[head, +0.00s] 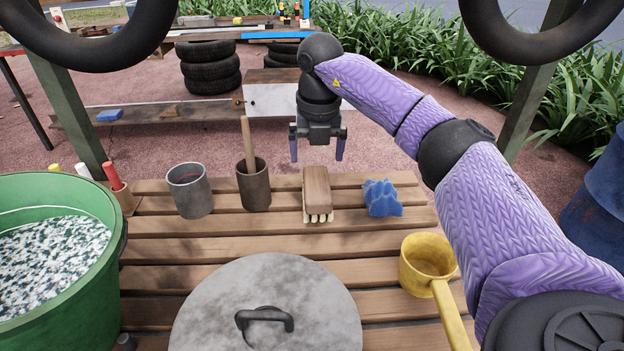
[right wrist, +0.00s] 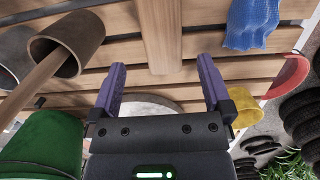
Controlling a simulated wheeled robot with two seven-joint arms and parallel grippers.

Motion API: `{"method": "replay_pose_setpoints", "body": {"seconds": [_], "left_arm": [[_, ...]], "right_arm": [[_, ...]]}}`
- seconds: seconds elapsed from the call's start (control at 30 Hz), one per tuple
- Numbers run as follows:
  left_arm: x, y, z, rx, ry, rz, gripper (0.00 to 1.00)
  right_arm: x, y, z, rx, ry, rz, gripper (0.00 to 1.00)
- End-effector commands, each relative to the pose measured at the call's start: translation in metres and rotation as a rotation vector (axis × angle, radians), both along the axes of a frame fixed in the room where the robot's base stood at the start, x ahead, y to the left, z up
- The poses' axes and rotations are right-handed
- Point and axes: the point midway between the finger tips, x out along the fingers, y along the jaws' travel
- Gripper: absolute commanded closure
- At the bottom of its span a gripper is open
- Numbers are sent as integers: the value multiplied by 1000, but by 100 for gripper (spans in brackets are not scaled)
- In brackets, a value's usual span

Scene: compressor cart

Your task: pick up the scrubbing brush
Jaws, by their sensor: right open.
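The scrubbing brush (head: 317,188) has a brown wooden block with pale bristles showing at its near end. It lies on the slatted wooden table (head: 240,248), between a brown cup and a blue crumpled cloth or sponge. My right gripper (head: 317,148) is open and empty, pointing down, above and beyond the brush's far end in the head view. In the right wrist view, the brush block (right wrist: 161,35) shows ahead of the gap between the open purple fingers (right wrist: 161,68), apart from them. My left gripper is not in view.
The blue cloth or sponge (head: 382,198) lies close right of the brush. A brown cup (head: 254,188) with a wooden stick and a grey cup (head: 190,190) stand left. A yellow ladle (head: 428,262), grey lid (head: 265,300) and green tub (head: 95,270) are nearer.

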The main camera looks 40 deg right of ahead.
Motion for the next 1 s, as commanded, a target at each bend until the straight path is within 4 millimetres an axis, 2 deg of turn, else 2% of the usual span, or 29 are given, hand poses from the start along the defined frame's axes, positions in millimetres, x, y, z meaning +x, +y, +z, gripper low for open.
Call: {"method": "replay_pose_setpoints", "body": {"seconds": [0.13, 0.57, 0.77, 0.8, 1.0], "left_arm": [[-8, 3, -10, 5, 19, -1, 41], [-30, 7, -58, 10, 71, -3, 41], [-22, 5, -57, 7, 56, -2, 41], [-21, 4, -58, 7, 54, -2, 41], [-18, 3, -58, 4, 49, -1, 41]], "right_arm": [[-1, -5, -17, -13, 11, -13, 0], [3, -4, -101, -11, 13, -9, 0], [3, -5, -99, -10, 5, -8, 0], [3, -5, -99, -10, 5, -8, 2], [3, -5, -98, -10, 6, -8, 44]]}}
